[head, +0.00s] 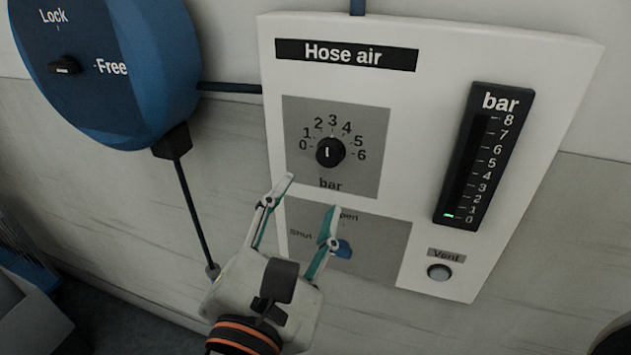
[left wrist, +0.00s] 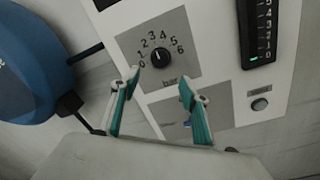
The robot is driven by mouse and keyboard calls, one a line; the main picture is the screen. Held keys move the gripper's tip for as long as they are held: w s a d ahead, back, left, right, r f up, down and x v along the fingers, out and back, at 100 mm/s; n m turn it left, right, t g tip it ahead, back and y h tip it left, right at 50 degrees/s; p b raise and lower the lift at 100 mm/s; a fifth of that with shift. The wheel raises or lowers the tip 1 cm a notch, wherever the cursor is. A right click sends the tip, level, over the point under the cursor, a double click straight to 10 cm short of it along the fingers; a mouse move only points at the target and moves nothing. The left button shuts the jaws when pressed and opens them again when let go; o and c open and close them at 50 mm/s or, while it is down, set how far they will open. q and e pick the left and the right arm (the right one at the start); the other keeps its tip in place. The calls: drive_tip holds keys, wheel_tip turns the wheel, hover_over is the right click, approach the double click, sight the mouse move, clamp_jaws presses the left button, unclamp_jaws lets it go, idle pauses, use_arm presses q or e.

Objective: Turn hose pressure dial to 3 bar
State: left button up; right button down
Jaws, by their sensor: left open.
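The hose pressure dial is a black round knob (head: 330,152) on a grey square of the white "Hose air" panel (head: 430,90), with numbers 0 to 6 around it. Its white mark points up, roughly toward 3; the exact setting is hard to tell. My left gripper (head: 311,192) is open and empty, below the knob and apart from it, with its fingers pointing up toward the panel. The left wrist view shows the knob (left wrist: 162,56) just above and between the open fingertips (left wrist: 159,82). My right gripper is not in view.
A black bar gauge (head: 474,155) shows a green light near 0. A blue Open/Shut handle (head: 343,249) is partly behind my left finger. A round Vent button (head: 439,272) sits lower right. A blue reel (head: 110,60) with a Lock/Free knob (head: 64,65) stands left.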

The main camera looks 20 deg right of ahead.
use_arm(q)
drive_tip(key=shift+v, duration=1.15)
